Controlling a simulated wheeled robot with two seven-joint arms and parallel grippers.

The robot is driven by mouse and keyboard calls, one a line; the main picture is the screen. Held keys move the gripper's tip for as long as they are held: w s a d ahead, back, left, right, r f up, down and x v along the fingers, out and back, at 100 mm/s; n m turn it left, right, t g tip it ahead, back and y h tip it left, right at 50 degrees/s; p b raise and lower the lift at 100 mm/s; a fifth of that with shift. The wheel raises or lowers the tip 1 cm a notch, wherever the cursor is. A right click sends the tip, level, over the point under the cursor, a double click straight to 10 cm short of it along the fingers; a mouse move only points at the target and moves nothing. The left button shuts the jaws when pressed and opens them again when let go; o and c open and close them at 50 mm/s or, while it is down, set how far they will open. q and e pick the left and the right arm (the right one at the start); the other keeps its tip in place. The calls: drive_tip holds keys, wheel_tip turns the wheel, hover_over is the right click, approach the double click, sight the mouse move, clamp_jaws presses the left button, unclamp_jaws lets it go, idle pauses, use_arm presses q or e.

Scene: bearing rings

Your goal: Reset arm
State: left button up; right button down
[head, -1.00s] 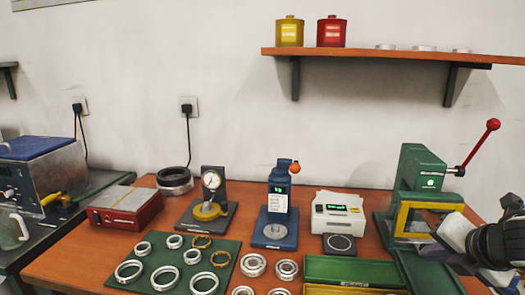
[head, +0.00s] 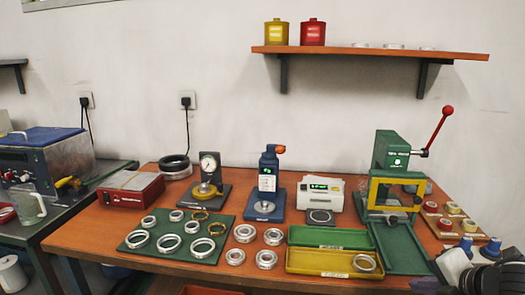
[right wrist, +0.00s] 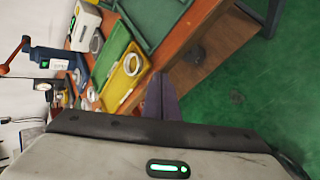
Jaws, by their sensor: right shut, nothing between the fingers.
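My right gripper (head: 428,285) is at the lower right corner of the head view, by the front right edge of the bench, partly cut off by the frame. In the right wrist view its dark fingers (right wrist: 160,97) are together with nothing between them. They appear beyond the bench edge, over the green floor, apart from the trays. My left gripper is in neither view. The bench (head: 90,243) holds bearing rings on a green mat (head: 190,245). A yellow tray (head: 310,262) has one ring (head: 364,263) in it.
A green press (head: 392,150) with a red-knobbed lever stands at the right, behind an empty green tray (head: 402,250). Beside it is a wooden rack (head: 445,235) of small parts. Gauges and a red box (head: 130,190) line the back. A shelf (head: 370,51) hangs above.

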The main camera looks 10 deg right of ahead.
drive_tip(key=s+a+f+m+y, duration=0.1)
drive_tip(key=s+a+f+m, duration=0.4)
drive_tip(key=f, duration=0.4)
drive_tip(key=s+a+f+m+y, duration=0.1)
drive_tip(key=s+a+f+m, duration=0.35)
drive_tip(key=f, duration=0.55)
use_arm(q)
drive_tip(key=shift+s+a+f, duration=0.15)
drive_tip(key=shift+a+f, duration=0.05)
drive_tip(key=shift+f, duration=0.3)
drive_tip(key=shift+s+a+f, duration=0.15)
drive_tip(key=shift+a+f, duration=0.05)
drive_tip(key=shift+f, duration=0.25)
use_arm(e)
drive_tip(key=s+a+f+m, duration=0.3)
drive_tip(key=s+a+m, duration=0.1)
drive_tip(key=a, duration=0.4)
drive_tip(key=s+a+f+m+y, duration=0.1)
drive_tip(key=s+a+f+m, duration=0.3)
drive_tip(key=a, duration=0.4)
drive_tip(key=shift+s+a+m, duration=0.25)
drive_tip(key=shift+s+m, duration=0.05)
drive_tip(key=shift+m, duration=0.45)
